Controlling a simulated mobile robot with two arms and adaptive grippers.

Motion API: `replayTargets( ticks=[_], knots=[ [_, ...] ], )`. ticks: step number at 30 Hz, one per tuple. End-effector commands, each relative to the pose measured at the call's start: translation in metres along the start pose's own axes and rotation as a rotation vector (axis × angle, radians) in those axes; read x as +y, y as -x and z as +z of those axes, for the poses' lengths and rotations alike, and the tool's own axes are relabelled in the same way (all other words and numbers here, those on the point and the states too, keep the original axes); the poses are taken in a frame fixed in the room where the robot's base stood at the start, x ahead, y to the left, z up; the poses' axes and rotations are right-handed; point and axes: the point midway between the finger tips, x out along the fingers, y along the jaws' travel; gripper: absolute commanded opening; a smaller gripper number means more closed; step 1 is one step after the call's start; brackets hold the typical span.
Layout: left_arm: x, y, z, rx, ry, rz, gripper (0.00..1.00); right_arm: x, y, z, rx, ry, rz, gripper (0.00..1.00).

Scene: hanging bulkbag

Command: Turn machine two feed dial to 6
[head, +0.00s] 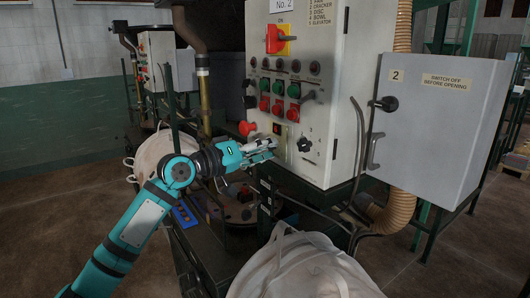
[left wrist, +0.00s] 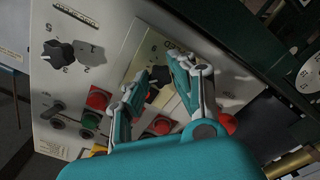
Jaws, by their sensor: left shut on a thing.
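The machine two control panel (head: 330,85) carries a "No. 2" label. My left gripper (head: 271,147) is at its lower left part. In the left wrist view my left gripper (left wrist: 156,86) is shut on a small dark knob (left wrist: 157,94) on a pale yellowish plate (left wrist: 144,63); the fingers hide much of it and I cannot read a scale there. Beside it is another black knob (head: 304,145) with numbers around it; it also shows in the left wrist view (left wrist: 58,54), apart from the fingers. I cannot read which knob is labelled feed. My right gripper is not in view.
Red and green buttons (head: 278,88) sit above the gripper, with a red emergency button (head: 248,128) to its left. A grey cabinet (head: 440,120) with a handle stands right. White bulk bags (head: 300,270) are below. Cables hang by the panel's right edge.

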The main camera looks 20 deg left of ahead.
Motion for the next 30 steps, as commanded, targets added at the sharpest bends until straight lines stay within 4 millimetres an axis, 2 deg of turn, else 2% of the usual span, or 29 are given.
replayTargets(
  ticks=[18, 19, 23, 30],
  knots=[
    [-0.0024, -0.0007, 0.0033, -0.008, -0.037, -0.005, 0.0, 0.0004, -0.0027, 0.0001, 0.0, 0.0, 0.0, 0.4],
    [-0.0024, -0.0007, 0.0033, -0.008, -0.037, -0.005, 0.28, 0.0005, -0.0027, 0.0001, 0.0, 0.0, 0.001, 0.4],
    [-0.0019, -0.0005, 0.0025, -0.006, -0.037, -0.003, 0.45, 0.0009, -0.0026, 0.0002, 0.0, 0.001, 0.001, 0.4],
    [-0.001, -0.0002, 0.0012, -0.003, -0.037, -0.002, 0.47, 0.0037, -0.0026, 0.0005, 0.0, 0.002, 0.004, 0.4]
  ],
)
